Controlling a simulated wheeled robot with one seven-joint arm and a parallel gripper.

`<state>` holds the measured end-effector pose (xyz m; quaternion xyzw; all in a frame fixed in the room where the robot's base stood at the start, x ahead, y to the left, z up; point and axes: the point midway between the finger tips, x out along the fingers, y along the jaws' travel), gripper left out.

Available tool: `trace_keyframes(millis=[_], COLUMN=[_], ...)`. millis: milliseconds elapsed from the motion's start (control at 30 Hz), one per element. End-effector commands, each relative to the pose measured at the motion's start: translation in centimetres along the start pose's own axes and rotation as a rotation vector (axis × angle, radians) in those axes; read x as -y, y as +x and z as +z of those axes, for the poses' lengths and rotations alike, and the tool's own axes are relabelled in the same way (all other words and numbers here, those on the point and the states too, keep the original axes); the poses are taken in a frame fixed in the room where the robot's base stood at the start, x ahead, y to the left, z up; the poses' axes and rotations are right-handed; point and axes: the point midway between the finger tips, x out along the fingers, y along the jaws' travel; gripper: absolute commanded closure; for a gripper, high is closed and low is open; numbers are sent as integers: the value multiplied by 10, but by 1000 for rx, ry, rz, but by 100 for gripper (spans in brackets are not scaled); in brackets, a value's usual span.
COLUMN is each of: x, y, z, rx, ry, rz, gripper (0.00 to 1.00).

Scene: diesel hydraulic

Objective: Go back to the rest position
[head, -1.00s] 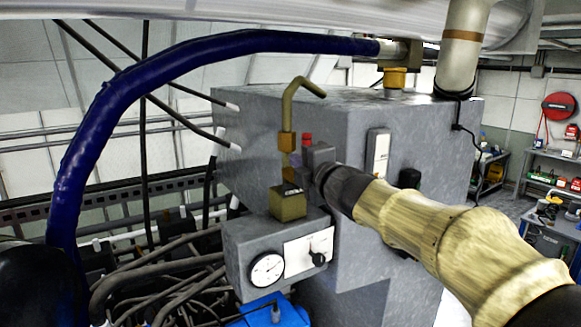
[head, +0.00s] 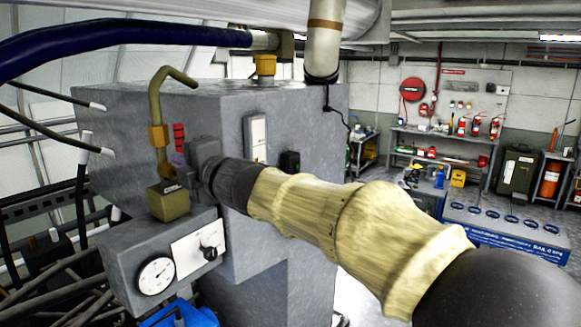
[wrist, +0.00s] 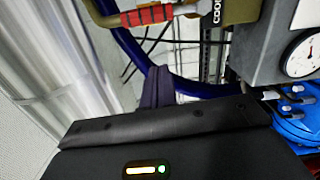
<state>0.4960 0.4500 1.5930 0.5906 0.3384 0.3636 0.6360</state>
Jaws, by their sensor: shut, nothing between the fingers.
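My gripper (head: 178,159) is at the end of my tan-sleeved arm, in front of the grey cabinet (head: 215,105). It is close to the brass valve block (head: 168,201) and the red handle (head: 179,134) on the bent pipe (head: 158,95). My wrist partly hides the fingers in the head view. In the wrist view my gripper (wrist: 158,86) shows dark, closed fingers with nothing between them. The red handle (wrist: 146,14) lies beyond the fingertips there; I cannot tell whether they touch.
A pressure gauge (head: 156,275) and a white switch plate (head: 199,249) are below the valve. A thick blue hose (head: 120,33) arches above the cabinet. On the right are a tool bench (head: 440,134), a blue table (head: 505,230) and open floor (head: 352,298).

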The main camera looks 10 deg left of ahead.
Motion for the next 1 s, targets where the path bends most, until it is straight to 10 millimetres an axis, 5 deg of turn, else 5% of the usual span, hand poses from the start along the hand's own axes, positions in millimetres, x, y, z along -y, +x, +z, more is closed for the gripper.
trace_keyframes(millis=[267,400,600,800,1000], x=[73,132,216,294,361], y=[-40,-86,-168,-262,-364], z=[72,117,159,169,145], rx=[229,424,718,1031,1372], ry=[273,498,824,1159,1510], rz=[-137,-225,-320,-378,-391], gripper=[100,100,100,100,100])
